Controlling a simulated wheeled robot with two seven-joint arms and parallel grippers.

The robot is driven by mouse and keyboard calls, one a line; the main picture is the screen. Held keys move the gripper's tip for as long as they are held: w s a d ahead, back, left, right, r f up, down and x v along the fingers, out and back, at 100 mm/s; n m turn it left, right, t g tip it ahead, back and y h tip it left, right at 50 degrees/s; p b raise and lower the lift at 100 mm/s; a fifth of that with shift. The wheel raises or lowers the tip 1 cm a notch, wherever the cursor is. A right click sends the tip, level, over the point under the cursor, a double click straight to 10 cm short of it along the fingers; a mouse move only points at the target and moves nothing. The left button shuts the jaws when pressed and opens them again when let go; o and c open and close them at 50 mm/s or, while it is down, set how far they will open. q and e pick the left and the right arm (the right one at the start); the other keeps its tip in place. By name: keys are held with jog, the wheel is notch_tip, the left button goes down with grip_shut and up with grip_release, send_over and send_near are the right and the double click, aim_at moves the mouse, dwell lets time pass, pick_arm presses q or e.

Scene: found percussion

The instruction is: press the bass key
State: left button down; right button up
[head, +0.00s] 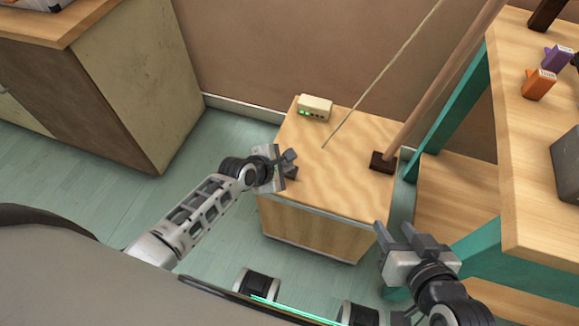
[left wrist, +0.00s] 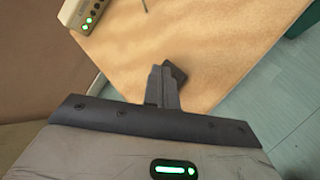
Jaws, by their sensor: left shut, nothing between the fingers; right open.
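A wooden box (head: 335,165) stands in the middle of the head view, its top also in the left wrist view (left wrist: 220,40). A small cream device (head: 315,104) with green lights sits at its back left corner. My left gripper (head: 291,155) is shut and empty over the box's left edge. A small dark block (head: 291,173) shows beside its fingers; I cannot tell if it is the bass key or if they touch. In the left wrist view a dark piece (left wrist: 178,70) shows just past the fingertips (left wrist: 160,74). My right gripper (head: 393,228) is open and empty, right of the box.
A thin rod or string (head: 385,82) and a thick wooden pole (head: 440,90) with a dark foot (head: 382,162) rise from the box. A wooden table (head: 520,150) with teal legs is close on the right. A cabinet (head: 120,95) stands at the left, with clear floor (head: 215,160) between.

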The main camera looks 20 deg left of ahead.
pick_arm(q)
jog(key=shift+r+p, duration=0.85)
jog(key=shift+p, duration=0.1)
pick_arm(e)
jog(key=shift+r, duration=1.15)
pick_arm(q)
jog(key=shift+r, duration=0.1)
notch_tip(320, 180, up, 5)
jog(key=p, duration=0.6)
pick_arm(e)
notch_tip(320, 180, up, 6)
jog(key=shift+f, duration=0.2)
pick_arm(q)
jog(key=s+r+m+t+p, duration=0.2)
jog(key=s+r+m+p, duration=0.4)
jog(key=s+r+m, duration=1)
notch_tip(320, 180, up, 3)
jog(key=m, duration=0.8)
jog(key=shift+s+d+r+t+p, duration=0.15)
jog(key=shift+s+d+t+p, duration=0.05)
jog(key=shift+d+t+p, duration=0.1)
pick_arm(e)
jog(key=shift+t+h, duration=0.3)
jog(key=shift+h, duration=0.2)
jog(key=r, duration=0.1)
jog(key=d+r, duration=0.1)
jog(key=s+d+r, duration=0.1)
jog(key=r, duration=0.1)
jog(key=shift+d+r, duration=0.1)
jog(key=shift+d, duration=0.15)
